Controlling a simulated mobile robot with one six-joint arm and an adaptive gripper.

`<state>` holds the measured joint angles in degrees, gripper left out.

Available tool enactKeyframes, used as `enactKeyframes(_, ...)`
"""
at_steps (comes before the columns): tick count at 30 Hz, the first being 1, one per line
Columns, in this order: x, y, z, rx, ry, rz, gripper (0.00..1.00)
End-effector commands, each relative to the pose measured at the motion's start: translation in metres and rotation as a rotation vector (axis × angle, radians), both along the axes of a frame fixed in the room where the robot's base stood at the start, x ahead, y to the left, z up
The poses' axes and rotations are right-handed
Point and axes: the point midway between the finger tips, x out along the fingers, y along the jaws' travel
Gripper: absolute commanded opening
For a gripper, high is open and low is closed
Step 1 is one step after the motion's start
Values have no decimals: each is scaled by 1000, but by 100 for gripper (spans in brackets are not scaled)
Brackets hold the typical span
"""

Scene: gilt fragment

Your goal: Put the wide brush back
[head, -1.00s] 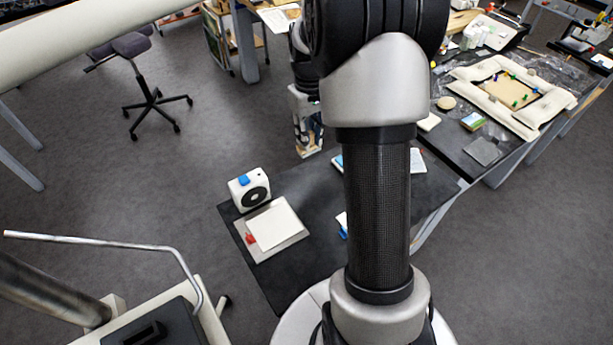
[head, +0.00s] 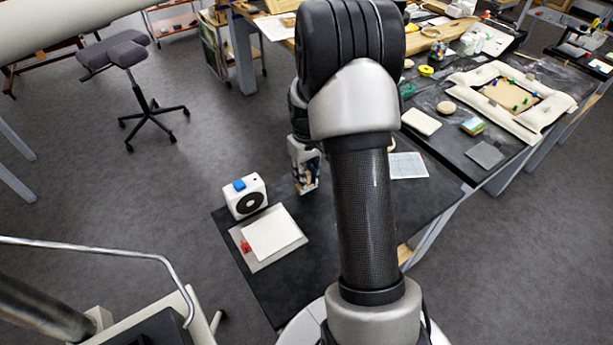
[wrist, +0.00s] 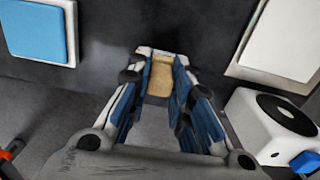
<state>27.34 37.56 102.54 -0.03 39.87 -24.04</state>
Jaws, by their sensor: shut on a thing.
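My gripper (head: 306,182) is at the far edge of the dark table (head: 228,245), beside the white device. In the wrist view my gripper (wrist: 160,72) points at the table, its fingers shut on a tan, flat-faced piece (wrist: 160,78), which I take to be the wide brush. Most of the brush is hidden between the fingers, and in the head view it is too small to make out. I cannot tell whether the brush touches the table.
A white device with a black disc (head: 245,196) and a white sheet on a grey board (head: 270,235) lie left of my gripper. A blue square pad (wrist: 38,28) shows in the wrist view. A gridded sheet (head: 407,166) lies right. A wheeled stool (head: 140,80) stands behind.

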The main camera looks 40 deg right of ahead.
Motion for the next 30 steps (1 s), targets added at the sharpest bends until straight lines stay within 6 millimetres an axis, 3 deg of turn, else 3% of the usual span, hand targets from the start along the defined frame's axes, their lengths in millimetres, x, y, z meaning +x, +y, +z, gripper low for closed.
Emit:
enactKeyframes(7, 0, 0, -3, 0, 0, 0, 0)
enactKeyframes(8, 0, 0, -2, 0, 0, 0, 22)
enactKeyframes(16, 0, 0, -2, 0, 0, 0, 40)
enactKeyframes(26, 0, 0, 0, 0, 0, 0, 40)
enactKeyframes(30, 1, 0, 15, -1, -3, 0, 40)
